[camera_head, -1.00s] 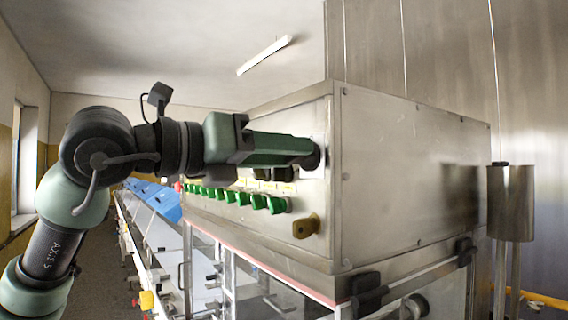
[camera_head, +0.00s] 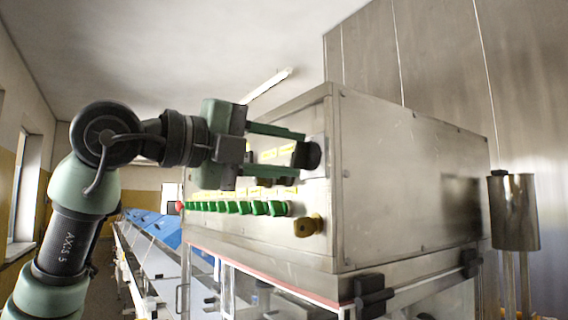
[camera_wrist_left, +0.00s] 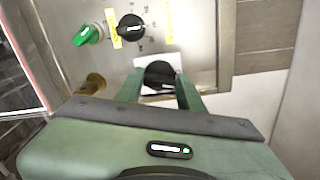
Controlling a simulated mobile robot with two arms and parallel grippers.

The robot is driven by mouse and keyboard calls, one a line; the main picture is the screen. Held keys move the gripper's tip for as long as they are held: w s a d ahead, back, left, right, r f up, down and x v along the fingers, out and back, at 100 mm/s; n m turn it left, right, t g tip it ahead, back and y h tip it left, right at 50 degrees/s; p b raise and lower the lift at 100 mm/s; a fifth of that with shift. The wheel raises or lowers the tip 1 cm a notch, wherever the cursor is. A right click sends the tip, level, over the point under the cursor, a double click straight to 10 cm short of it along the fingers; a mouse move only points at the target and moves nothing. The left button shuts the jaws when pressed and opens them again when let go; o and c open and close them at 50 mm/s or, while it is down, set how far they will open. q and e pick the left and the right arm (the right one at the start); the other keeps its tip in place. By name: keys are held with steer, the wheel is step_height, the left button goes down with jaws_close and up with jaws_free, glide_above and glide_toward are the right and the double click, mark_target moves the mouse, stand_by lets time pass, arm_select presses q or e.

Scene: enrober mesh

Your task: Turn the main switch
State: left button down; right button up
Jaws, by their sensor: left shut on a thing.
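The main switch is a black rotary knob (camera_head: 308,155) near the right end of the steel control panel. In the left wrist view the knob (camera_wrist_left: 158,73) sits on a white plate. My left gripper (camera_head: 298,154) is at the knob, with one finger above it and one below in the head view. In the wrist view the left gripper's fingers (camera_wrist_left: 162,86) lie on either side of the knob, and it is shut on it. The fingers partly cover the knob's sides. My right gripper is not in view.
A row of green switches (camera_head: 232,208) runs along the panel, with a brass-coloured key-like knob (camera_head: 308,226) below the main switch. Another black knob (camera_wrist_left: 130,27) is close by in the wrist view. A metal cylinder (camera_head: 514,212) stands at right.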

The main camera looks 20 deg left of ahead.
arm_select(q)
steer(key=shift+n+b, duration=0.8)
steer(key=shift+n, duration=0.9)
steer(key=c, duration=0.9)
jaws_free()
steer(key=shift+w, duration=0.1)
steer(key=b+v, duration=0.2)
steer(key=v, duration=0.6)
